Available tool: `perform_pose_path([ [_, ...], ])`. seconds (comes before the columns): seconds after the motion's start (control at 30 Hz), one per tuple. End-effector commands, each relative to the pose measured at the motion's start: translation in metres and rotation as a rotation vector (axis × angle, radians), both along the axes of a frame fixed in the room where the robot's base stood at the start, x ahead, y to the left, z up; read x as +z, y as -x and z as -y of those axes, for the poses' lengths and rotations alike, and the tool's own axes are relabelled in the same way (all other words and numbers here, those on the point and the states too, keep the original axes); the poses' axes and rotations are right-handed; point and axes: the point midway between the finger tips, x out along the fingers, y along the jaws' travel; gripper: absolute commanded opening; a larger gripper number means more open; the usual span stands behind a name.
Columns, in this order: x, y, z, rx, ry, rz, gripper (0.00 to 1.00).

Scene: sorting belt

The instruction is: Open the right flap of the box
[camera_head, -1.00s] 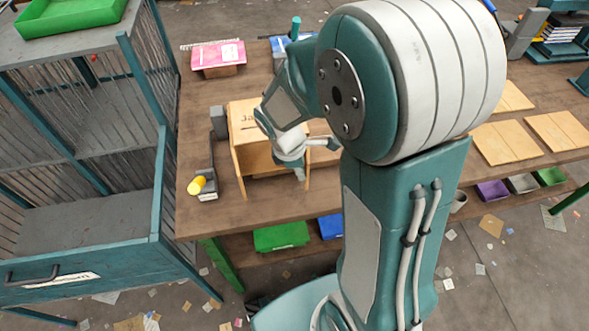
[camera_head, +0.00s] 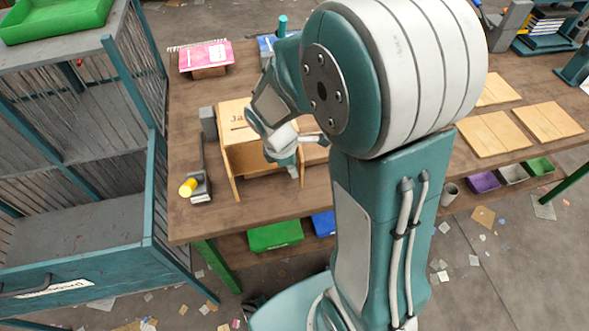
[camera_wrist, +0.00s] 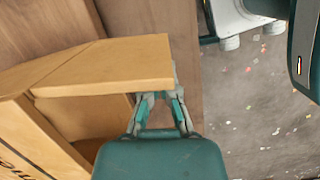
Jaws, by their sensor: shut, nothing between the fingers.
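A tan wooden box (camera_head: 231,117) with dark lettering on top stands on the brown table, its front side open toward me. Its left flap (camera_head: 232,178) sticks out toward the table's front edge. In the wrist view the box (camera_wrist: 22,140) is at the lower left, and a tan flap (camera_wrist: 105,68) extends from it to the right. My gripper (camera_head: 293,170) is at the box's right front side, shut and empty. In the wrist view my gripper (camera_wrist: 172,85) is against or just behind the flap's free end, which hides part of the fingers; contact is unclear.
A grey device with a yellow knob (camera_head: 188,187) stands left of the box. A pink notebook (camera_head: 207,56) lies behind. Flat wooden boards (camera_head: 492,138) lie on the right. Green (camera_head: 275,235) and blue bins sit below the table. A slatted cage stands at left.

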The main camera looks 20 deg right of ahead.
Motion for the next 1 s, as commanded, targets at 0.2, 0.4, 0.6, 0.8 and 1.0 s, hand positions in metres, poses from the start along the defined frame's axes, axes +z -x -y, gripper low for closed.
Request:
perform_pose_path([
  [0.2, 0.0, -0.008, -0.004, 0.001, 0.001, -0.001, 0.0],
  [0.4, 0.007, -0.011, -0.006, 0.001, 0.0, 0.003, 0.0],
  [0.6, 0.042, -0.016, -0.016, -0.002, 0.0, 0.006, 0.0],
  [0.8, 0.077, -0.019, -0.026, -0.005, 0.0, 0.002, 0.0],
  [1.0, 0.094, -0.019, -0.03, -0.007, 0.001, -0.002, 0.0],
])
